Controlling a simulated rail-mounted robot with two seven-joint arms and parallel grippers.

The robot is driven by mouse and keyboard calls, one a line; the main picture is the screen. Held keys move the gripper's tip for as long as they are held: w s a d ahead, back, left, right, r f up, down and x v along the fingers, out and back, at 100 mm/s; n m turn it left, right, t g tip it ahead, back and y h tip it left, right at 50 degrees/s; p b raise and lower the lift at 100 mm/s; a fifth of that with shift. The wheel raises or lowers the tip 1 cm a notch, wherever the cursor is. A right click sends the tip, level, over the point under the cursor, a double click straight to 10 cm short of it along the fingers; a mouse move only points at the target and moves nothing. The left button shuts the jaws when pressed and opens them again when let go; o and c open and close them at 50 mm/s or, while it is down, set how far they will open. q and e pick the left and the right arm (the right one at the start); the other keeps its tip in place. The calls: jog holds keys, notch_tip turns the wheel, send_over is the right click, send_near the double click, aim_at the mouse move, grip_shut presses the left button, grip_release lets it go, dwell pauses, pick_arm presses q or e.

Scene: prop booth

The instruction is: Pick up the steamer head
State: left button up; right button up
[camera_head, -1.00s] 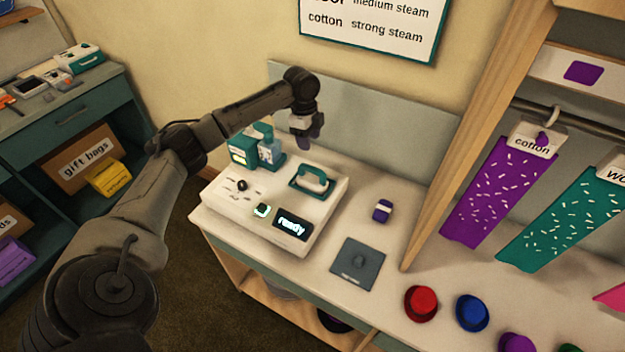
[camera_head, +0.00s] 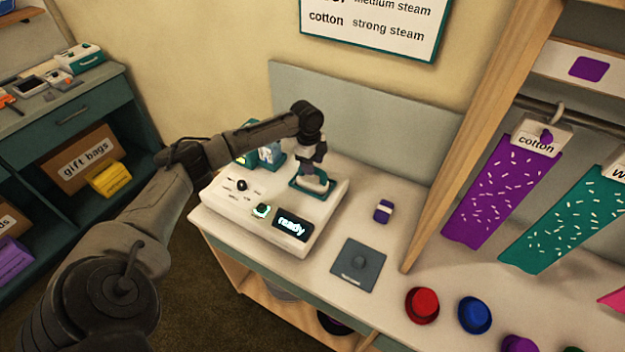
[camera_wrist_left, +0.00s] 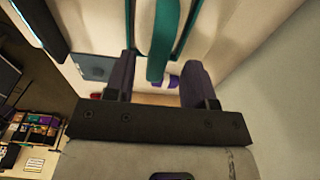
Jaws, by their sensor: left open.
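The steamer head (camera_head: 315,184) is white and teal and rests in a teal-edged cradle on the white steamer base (camera_head: 252,222). The base has a knob and a lit display reading "ready". My left gripper (camera_head: 311,170) is open just above the steamer head and partly covers it in the head view. In the left wrist view the teal and white steamer head (camera_wrist_left: 164,40) shows ahead of and between the two fingers of my gripper (camera_wrist_left: 158,82). I cannot tell whether the fingers touch it. My right gripper is not in view.
A teal box and bottle (camera_head: 268,155) stand behind the base, partly hidden by my arm. A small purple and white item (camera_head: 383,211) and a grey pad (camera_head: 358,265) lie to the right. Red (camera_head: 422,305) and blue (camera_head: 474,314) hats sit nearer. Cloth swatches hang at right.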

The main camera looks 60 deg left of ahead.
pick_arm(q)
jog(key=f, duration=0.4)
jog(key=shift+d, duration=0.2)
jog(key=shift+c, duration=0.5)
grip_shut()
